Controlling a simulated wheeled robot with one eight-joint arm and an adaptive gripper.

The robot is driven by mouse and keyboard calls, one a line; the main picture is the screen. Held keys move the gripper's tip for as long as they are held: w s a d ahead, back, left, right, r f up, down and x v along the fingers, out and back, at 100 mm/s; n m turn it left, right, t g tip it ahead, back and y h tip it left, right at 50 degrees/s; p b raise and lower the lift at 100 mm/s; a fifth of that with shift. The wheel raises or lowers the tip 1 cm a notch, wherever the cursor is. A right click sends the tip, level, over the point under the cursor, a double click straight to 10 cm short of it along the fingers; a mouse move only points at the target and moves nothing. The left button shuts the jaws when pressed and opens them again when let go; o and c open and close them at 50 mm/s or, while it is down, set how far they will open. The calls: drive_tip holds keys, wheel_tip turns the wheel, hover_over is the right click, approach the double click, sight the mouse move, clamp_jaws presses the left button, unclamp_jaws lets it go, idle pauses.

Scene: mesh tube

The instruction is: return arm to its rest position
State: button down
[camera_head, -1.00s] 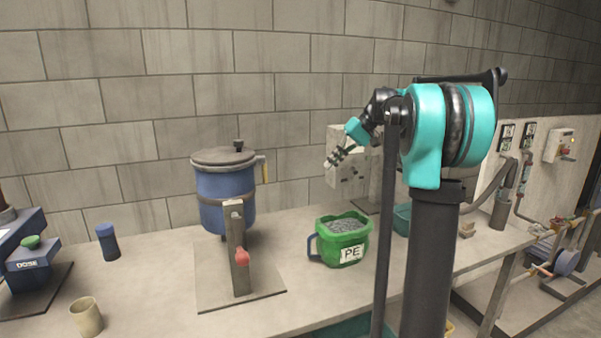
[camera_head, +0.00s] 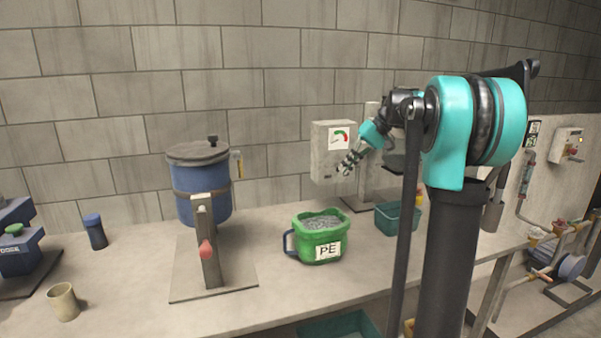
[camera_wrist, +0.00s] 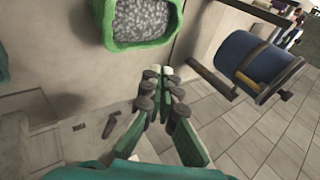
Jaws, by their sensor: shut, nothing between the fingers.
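My gripper (camera_head: 346,167) is raised above the bench, in front of the grey box with a dial at the back. It is shut and empty. My arm is folded, with its teal joints high at the right of the head view. In the wrist view my gripper (camera_wrist: 166,74) points toward the bench, its fingertips together below the green tub. The green tub (camera_head: 302,248) marked PE, full of grey pellets, stands upright on the bench below and left of my gripper. It also shows at the top of the wrist view (camera_wrist: 172,32).
The bench (camera_head: 130,290) holds a blue lidded vessel (camera_head: 207,182) with a red-handled lever, a beige cup (camera_head: 63,302), a dark blue cylinder (camera_head: 95,232) and a teal bin (camera_head: 385,219). The grey dial box (camera_head: 322,160) is close behind my gripper. Pipes and valves stand at the right.

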drive_tip(key=s+d+f+m+t+h, duration=0.1)
drive_tip(key=s+d+f+t+h, duration=0.1)
drive_tip(key=s+f, duration=1.3)
drive_tip(key=s+d+f+m+t+h, duration=0.1)
drive_tip(key=s+f+h, duration=0.4)
drive_tip(key=s+f, duration=1)
drive_tip(key=shift+s+d+f+m+t, duration=0.3)
drive_tip(key=shift+d+f+t, duration=0.2)
drive_tip(key=shift+d+f, duration=0.25)
drive_tip(key=shift+w+a, duration=0.1)
